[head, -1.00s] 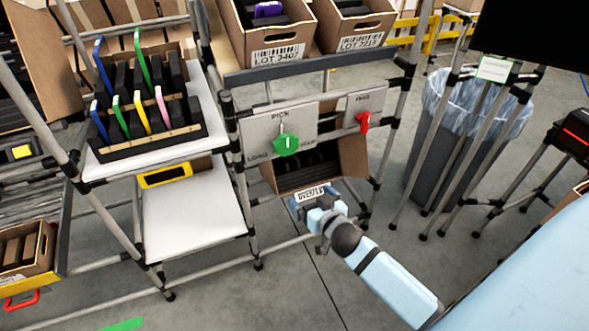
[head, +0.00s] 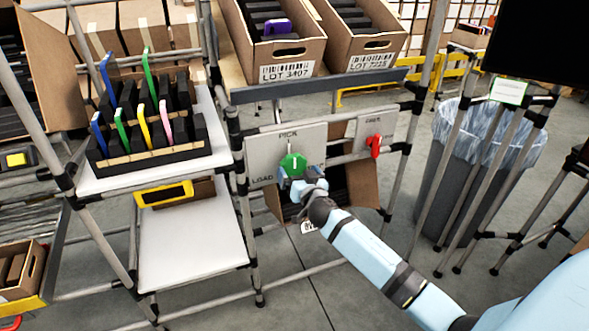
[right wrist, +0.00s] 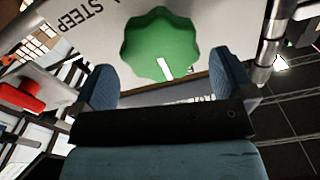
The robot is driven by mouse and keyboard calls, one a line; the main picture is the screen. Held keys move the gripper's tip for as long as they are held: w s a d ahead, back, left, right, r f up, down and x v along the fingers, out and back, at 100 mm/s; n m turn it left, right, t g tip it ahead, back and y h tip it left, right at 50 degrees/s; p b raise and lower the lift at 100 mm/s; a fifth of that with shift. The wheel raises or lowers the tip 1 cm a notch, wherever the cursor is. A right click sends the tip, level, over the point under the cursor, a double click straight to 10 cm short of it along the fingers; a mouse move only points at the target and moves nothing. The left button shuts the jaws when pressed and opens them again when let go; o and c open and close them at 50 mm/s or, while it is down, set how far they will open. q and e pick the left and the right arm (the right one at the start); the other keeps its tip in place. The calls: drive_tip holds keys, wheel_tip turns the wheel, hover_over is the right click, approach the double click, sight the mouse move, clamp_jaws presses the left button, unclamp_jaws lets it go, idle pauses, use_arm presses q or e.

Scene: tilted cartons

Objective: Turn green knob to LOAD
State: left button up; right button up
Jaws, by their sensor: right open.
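The green knob (head: 293,164) is a scalloped dial with a white pointer mark, on a grey panel (head: 262,172). PICK is printed above it and LOAD at its lower left; my gripper covers the lower right label. The mark points up toward PICK. My right gripper (head: 302,183) is at the knob's lower edge. In the right wrist view the knob (right wrist: 160,42) shows ahead, between the two open blue fingers (right wrist: 163,75), with nothing held. Contact cannot be told. The word STEEP is partly readable there. My left gripper is not in view.
A red knob (head: 374,146) on a smaller panel is right of the green one. Lot cartons (head: 277,48) stand on the shelf above, and a tilted carton (head: 360,185) sits below behind my arm. Rack posts stand either side. A lined bin (head: 480,165) is at right.

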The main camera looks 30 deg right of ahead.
sight(295, 168)
drive_tip(key=shift+x, duration=1.7)
drive_tip(key=c, duration=0.8)
drive_tip(key=shift+o, duration=0.2)
